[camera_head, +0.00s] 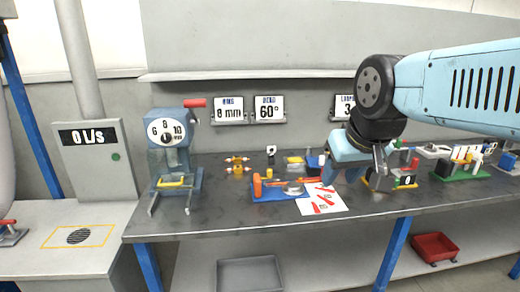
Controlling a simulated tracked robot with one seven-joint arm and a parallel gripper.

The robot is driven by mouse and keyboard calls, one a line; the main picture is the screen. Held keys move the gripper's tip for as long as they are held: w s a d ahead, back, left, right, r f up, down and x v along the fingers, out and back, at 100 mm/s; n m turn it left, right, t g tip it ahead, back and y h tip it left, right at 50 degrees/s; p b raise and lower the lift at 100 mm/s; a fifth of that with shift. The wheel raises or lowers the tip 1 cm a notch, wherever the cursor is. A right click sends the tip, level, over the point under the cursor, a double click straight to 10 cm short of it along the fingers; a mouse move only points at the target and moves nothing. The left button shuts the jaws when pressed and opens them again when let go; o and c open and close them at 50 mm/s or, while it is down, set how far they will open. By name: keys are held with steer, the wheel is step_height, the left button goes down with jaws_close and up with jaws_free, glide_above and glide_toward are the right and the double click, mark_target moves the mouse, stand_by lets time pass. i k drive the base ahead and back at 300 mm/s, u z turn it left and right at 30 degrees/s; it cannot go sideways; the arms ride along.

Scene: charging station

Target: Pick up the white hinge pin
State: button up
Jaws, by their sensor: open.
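My gripper (352,178) is light blue with dark parts. It points down over the right half of the grey workbench (230,218), with its jaws apart and nothing visible between them. I cannot surely pick out the white hinge pin. Small pale upright pieces (478,153) stand on a green base at the bench's right end, but they are too small to identify. My gripper is left of that base, near the white sheet with red marks (322,200). My gripper and wrist hide part of the bench behind them.
A blue tray (268,194) with orange-handled tools lies left of the gripper. A blue press with a dial (170,135) stands at the left end. The front left bench top is clear.

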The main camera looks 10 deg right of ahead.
mark_target(271, 151)
steer(key=i, duration=1.35)
steer(key=z, duration=0.05)
